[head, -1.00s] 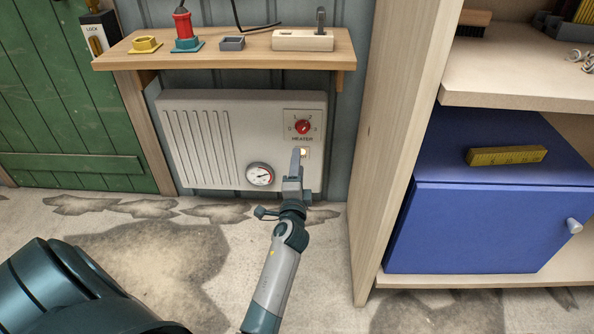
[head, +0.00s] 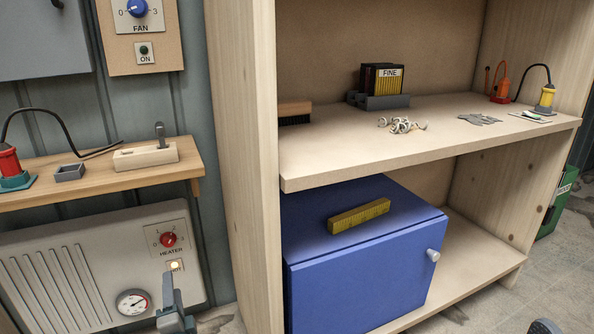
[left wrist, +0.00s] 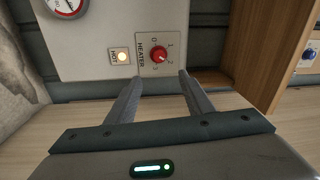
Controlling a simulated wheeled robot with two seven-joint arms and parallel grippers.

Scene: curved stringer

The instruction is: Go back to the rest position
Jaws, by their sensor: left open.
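My left gripper (head: 172,312) shows at the bottom of the head view, in front of the heater panel's lower right part. In the left wrist view its two fingers (left wrist: 158,90) are apart with nothing between them. Beyond them is the heater panel (left wrist: 95,45) with a red knob (left wrist: 158,55) and a lit indicator (left wrist: 121,57). In the head view the same heater (head: 60,260) has its red knob (head: 168,240), glowing lamp (head: 175,266) and round gauge (head: 132,302). At the bottom right edge, a small dark part may be mine; I cannot make out the right gripper.
A wooden shelf (head: 110,178) with a switch block (head: 146,156) juts out above the heater. Floor (head: 560,270) shows at the right.

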